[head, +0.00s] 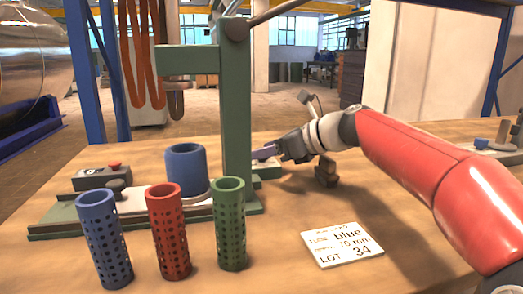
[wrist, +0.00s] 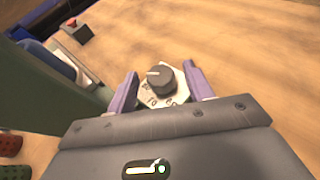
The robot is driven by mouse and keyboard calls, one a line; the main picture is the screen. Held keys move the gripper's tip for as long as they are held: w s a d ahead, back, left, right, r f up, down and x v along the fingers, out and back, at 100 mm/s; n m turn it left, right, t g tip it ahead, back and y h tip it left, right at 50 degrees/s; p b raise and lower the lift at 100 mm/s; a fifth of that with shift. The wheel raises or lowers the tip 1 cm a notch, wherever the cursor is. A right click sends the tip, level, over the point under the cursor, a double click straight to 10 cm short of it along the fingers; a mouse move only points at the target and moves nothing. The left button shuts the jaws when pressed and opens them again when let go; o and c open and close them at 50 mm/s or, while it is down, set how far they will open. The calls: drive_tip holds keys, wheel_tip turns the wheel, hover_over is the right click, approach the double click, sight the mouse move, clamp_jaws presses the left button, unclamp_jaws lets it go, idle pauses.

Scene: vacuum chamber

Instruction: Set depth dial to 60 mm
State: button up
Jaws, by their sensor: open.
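The depth dial (wrist: 161,80) is a dark grey round knob on a pale, angular plate, seen in the wrist view. Its white pointer mark aims left in that view. The plate's numbers are small; 70 and 60 seem to show along its near edge, with another blurred one at the left. My gripper (wrist: 160,86) is open, its two purple fingers on either side of the dial, with gaps visible. I cannot tell its height above the knob. In the head view my gripper (head: 266,152) is beside the green press frame (head: 234,110), and the dial cannot be made out.
Blue (head: 103,240), red (head: 169,231) and green (head: 230,224) perforated tubes stand at the front left. A blue cup (head: 186,170) is on the press base. A card (head: 342,244) reads blue, 70 mm, LOT 34. A red-button box (head: 105,175) stands at left.

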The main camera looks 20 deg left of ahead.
drive_tip(key=shift+x, duration=0.9)
drive_tip(key=c, duration=1)
drive_tip(key=shift+r+n+p, duration=0.15)
drive_tip(key=shift+n+p, duration=0.15)
drive_tip(key=shift+p, duration=0.25)
drive_tip(key=shift+g+p, duration=0.4)
drive_tip(key=shift+g, duration=0.1)
drive_tip(key=shift+n+g+y+p, duration=0.3)
drive_tip(key=shift+n+g+p, duration=0.3)
drive_tip(key=shift+n+p, duration=0.2)
drive_tip(key=shift+n+g, duration=1.8)
drive_tip(key=shift+g, duration=0.4)
drive_tip(key=shift+h, duration=0.4)
